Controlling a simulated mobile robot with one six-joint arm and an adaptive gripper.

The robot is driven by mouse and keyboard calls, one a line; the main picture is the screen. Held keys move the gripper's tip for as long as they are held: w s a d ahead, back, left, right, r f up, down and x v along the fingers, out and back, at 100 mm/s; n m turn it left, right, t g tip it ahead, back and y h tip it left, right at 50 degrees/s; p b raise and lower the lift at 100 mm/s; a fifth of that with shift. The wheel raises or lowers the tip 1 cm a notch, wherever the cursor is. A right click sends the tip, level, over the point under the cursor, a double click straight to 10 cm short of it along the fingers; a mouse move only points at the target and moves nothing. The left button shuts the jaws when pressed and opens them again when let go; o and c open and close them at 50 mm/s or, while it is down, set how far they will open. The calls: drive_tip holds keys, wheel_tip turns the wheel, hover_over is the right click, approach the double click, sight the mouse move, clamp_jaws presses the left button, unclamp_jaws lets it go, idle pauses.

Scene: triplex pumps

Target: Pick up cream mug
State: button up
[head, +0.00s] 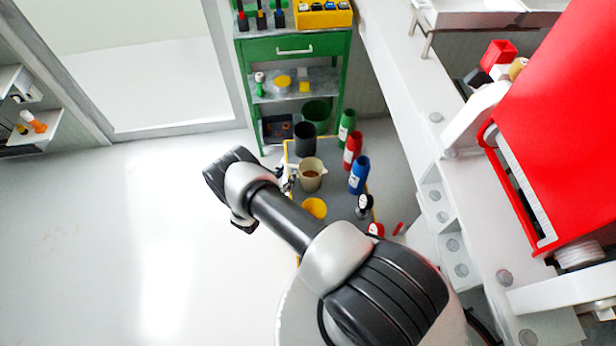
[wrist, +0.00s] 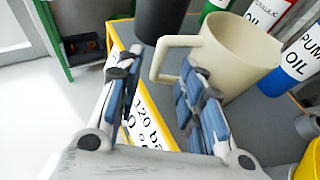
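The cream mug (head: 311,174) stands upright on the grey top of a small yellow-edged cart (head: 334,203), with something brown inside. In the wrist view the mug (wrist: 246,52) fills the upper middle, its handle (wrist: 157,62) turned toward my gripper. My gripper (wrist: 160,68) is open, its two blue-padded fingers apart. The handle shows in the gap between the fingertips, and the right finger overlaps the mug's near side. I cannot tell whether they touch. In the head view my gripper (head: 288,181) is mostly hidden by my wrist, just left of the mug.
A black cup (head: 305,138) stands behind the mug. Green (head: 346,127), red (head: 353,148) and blue (head: 359,175) bottles stand to its right. A yellow round item (head: 315,208) is in front. A green shelf cabinet (head: 293,48) stands behind the cart. Open floor (head: 110,240) lies left.

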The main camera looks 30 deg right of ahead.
drive_tip(key=shift+w+d+f, duration=0.2)
drive_tip(key=shift+w+d, duration=0.25)
drive_tip(key=shift+d, duration=0.05)
drive_tip(key=shift+c, duration=0.4)
clamp_jaws()
